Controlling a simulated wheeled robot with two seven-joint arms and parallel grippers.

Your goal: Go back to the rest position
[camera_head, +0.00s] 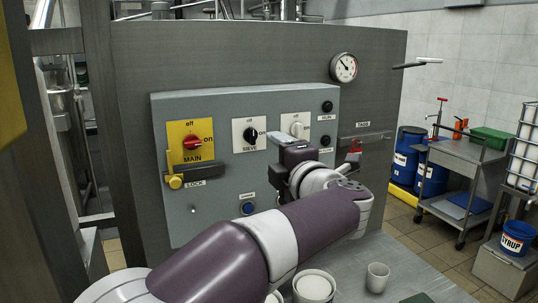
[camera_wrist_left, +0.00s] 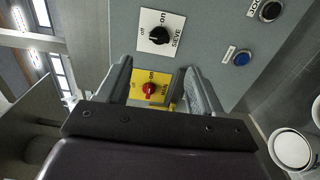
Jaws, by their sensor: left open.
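My left arm reaches across the head view from the lower left. Its gripper (camera_head: 285,146) is in front of the control panel (camera_head: 222,215), covering part of a white switch plate. In the left wrist view the left gripper (camera_wrist_left: 158,70) is open, with nothing between its fingers. Behind the gap shows the yellow MAIN plate with its red switch (camera_wrist_left: 149,90). This red switch also shows at the panel's upper left (camera_head: 193,143). The black SIEVE switch (camera_head: 251,134) is beside it and clear of the fingers. My right gripper is not in view.
A yellow lock part (camera_head: 175,182) sits below the MAIN plate. A gauge (camera_head: 343,67) and a TAGS rail (camera_head: 365,138) are right of the panel. A white tub (camera_head: 314,287) and a cup (camera_head: 377,277) stand on the bench under my arm. A cart (camera_head: 465,160) stands right.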

